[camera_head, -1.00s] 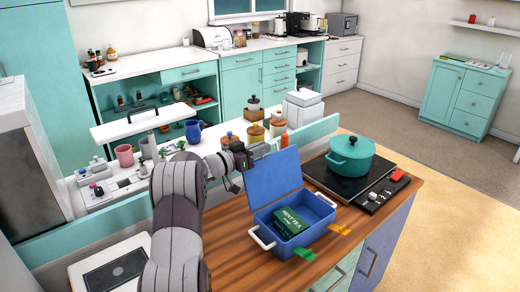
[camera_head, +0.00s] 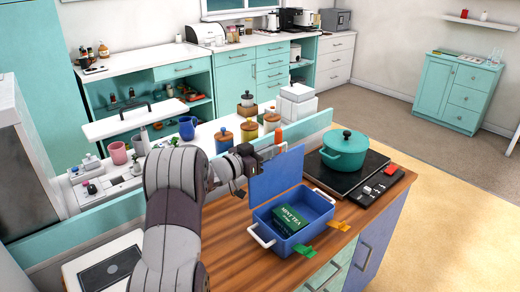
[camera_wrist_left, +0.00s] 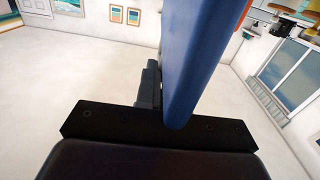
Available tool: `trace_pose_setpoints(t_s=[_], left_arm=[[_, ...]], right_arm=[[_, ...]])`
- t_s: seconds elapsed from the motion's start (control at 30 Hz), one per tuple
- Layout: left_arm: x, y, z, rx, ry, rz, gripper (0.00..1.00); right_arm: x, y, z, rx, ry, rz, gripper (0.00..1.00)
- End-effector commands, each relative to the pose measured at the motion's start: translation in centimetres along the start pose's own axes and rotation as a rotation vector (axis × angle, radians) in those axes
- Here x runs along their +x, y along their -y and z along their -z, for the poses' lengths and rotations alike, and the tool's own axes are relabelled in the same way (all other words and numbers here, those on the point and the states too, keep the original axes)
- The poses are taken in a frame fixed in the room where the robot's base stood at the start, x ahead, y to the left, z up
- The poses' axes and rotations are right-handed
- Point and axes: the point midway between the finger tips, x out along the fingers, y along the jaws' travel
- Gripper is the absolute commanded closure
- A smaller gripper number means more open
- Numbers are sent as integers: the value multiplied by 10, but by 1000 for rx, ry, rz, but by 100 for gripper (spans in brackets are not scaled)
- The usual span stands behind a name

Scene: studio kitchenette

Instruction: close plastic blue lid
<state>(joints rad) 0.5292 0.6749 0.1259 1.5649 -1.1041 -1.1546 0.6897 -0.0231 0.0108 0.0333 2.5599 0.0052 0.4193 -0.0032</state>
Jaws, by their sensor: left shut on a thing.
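The blue plastic lid (camera_head: 276,176) stands raised, roughly upright, at the back left edge of the open blue box (camera_head: 309,242) on the wooden counter. A green mint tea box (camera_head: 290,221) lies inside the box. My left gripper (camera_head: 266,153) is at the upper left edge of the lid, shut on it. In the left wrist view the lid (camera_wrist_left: 203,55) rises between dark gripper parts (camera_wrist_left: 165,112); the fingertips are mostly hidden. My right gripper is not in view.
A teal pot (camera_head: 345,150) stands on the black hob (camera_head: 327,177) behind the box at right. Jars (camera_head: 249,132) stand behind a teal ledge. The counter left of the box is clear.

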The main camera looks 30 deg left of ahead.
Motion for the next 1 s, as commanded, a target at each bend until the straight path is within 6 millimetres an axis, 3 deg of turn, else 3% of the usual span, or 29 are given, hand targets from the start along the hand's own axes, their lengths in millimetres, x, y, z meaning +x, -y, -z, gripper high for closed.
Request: trace_pose_setpoints(t_s=[0.1,0.4,1.0], left_arm=[[0,-15,-7,74,0,-1,100],[0,-38,-11,208,1,0,100],[-1,-44,-13,242,8,1,100]], right_arm=[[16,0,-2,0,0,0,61],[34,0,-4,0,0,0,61],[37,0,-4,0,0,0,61]])
